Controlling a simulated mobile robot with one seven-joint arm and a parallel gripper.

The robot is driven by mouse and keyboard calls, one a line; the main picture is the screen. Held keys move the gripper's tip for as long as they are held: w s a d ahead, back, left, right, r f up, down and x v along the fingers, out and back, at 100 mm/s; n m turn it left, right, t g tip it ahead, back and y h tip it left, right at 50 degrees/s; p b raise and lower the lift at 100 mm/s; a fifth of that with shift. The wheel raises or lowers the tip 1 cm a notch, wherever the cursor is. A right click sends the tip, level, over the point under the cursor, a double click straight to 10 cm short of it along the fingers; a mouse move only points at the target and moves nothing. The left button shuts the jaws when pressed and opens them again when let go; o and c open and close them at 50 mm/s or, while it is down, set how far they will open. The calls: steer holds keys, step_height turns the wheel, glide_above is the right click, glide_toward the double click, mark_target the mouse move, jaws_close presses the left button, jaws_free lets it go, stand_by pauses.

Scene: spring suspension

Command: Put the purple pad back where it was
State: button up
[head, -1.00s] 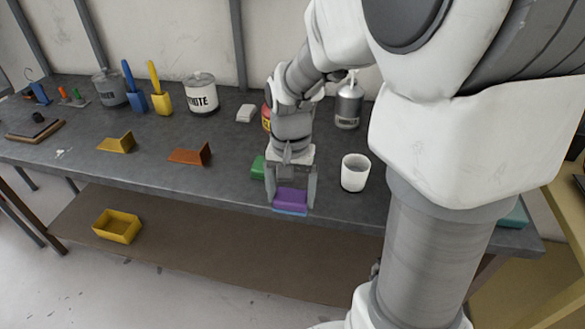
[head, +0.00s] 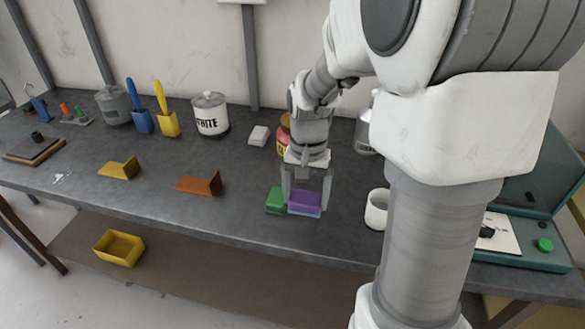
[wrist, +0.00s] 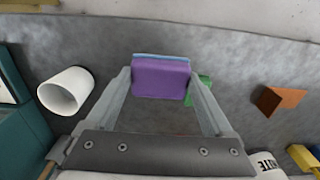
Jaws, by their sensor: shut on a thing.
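The purple pad (head: 305,201) is held between the two fingers of my gripper (head: 307,198), over the front part of the grey bench. A light blue layer shows along the pad's lower edge. In the wrist view the purple pad (wrist: 160,78) spans the gap between the fingertips of my gripper (wrist: 161,80), with the blue layer along its far side. A green block (head: 275,200) lies on the bench just left of the pad. In the wrist view the green block (wrist: 198,88) is partly hidden behind a finger. I cannot tell whether the pad touches the bench.
A white cup (head: 377,210) stands to the right of my gripper. An orange angled block (head: 200,184) and a yellow one (head: 120,168) lie to the left. A white block (head: 258,136) and a white canister (head: 210,116) are behind. A teal case (head: 520,255) is at right.

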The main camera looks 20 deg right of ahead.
steer(key=w+d+f, duration=0.1)
steer(key=d, duration=0.1)
steer(key=w+d+f, duration=0.3)
steer(key=d, duration=0.1)
steer(key=shift+w+f, duration=0.4)
steer(key=shift+f+b, duration=0.35)
steer(key=shift+f, duration=1.55)
steer(key=shift+f, duration=0.2)
steer(key=o, duration=1.1)
steer(key=shift+c, duration=0.2)
